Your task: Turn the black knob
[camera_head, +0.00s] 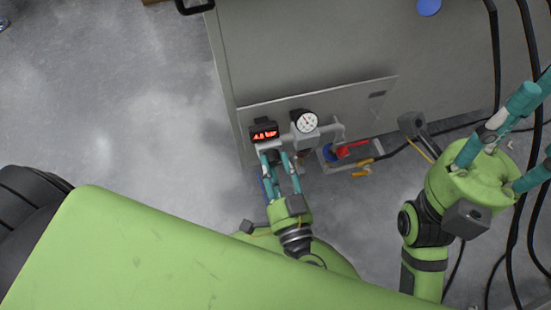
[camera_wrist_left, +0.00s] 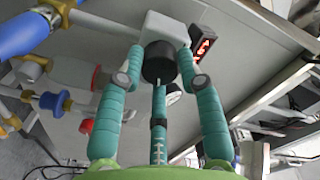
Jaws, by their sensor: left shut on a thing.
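The black knob (camera_wrist_left: 159,62) hangs under a white block in the left wrist view. The teal fingers of my left gripper (camera_head: 277,158) reach up around it, and the gripper is shut on it. In the head view the knob is mostly hidden between the fingers, below the red-lit pressure display (camera_head: 264,134) reading about 4.8 bar.
A round white gauge (camera_head: 307,122) sits right of the display. A red-handled valve (camera_head: 350,150) with blue parts is close on the right. The grey cabinet (camera_head: 330,50) stands behind. Black cables (camera_head: 497,60) run at right. Floor left of the cabinet is clear.

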